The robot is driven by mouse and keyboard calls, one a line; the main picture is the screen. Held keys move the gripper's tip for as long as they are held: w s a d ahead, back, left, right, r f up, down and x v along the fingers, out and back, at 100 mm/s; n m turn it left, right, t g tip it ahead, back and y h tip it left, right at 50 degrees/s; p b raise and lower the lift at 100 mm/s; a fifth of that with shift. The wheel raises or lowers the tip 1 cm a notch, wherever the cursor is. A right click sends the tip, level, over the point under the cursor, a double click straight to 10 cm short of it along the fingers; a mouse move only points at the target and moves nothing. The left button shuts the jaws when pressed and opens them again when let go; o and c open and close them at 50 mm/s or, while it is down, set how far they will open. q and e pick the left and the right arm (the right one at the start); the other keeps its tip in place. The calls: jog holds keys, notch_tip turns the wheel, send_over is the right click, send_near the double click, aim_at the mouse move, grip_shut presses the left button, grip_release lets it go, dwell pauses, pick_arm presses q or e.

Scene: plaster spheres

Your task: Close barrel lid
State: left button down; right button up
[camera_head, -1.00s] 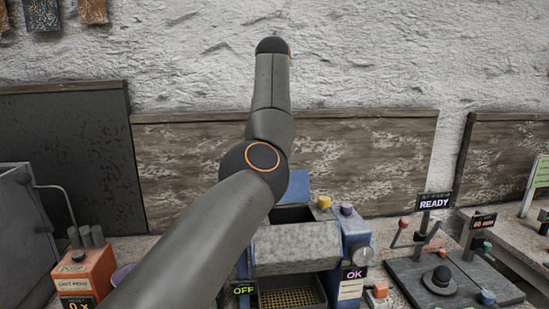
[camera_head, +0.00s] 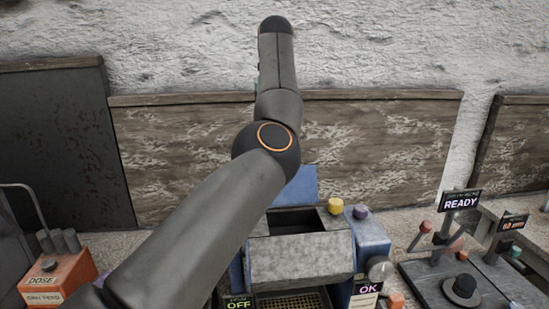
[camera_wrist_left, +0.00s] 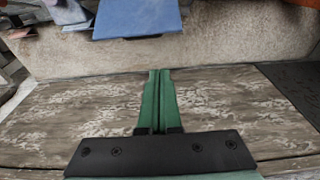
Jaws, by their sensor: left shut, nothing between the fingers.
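A blue machine with a grey faceted body (camera_head: 301,257) stands on the bench at the lower middle of the head view. A flat blue panel (camera_head: 297,187), which may be the barrel lid, stands raised behind its dark opening (camera_head: 293,219). My arm covers part of its left side. The same kind of blue panel shows at the top of the left wrist view (camera_wrist_left: 138,17). My left gripper (camera_wrist_left: 159,72) has green fingers pressed together, empty and apart from the panel. In the head view my forearm hides the fingers. My right gripper is out of view.
A yellow knob (camera_head: 336,206) and a purple knob (camera_head: 360,212) sit on the machine's top right. An orange dose box (camera_head: 58,278) stands at the left. A lever station with a READY sign (camera_head: 461,200) stands at the right. A worn wooden board (camera_head: 380,145) lines the wall behind.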

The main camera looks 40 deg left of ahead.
pick_arm(q)
jog(key=shift+s+d+f, duration=0.2)
jog(key=shift+d+f, duration=0.05)
jog(key=shift+f, duration=0.75)
jog(key=shift+s+d+f, duration=0.25)
jog(key=shift+d+f, duration=0.05)
jog(key=shift+f, duration=0.7)
jog(key=shift+s+d+f, duration=0.2)
jog(key=shift+d+f, duration=0.05)
jog(key=shift+f, duration=0.75)
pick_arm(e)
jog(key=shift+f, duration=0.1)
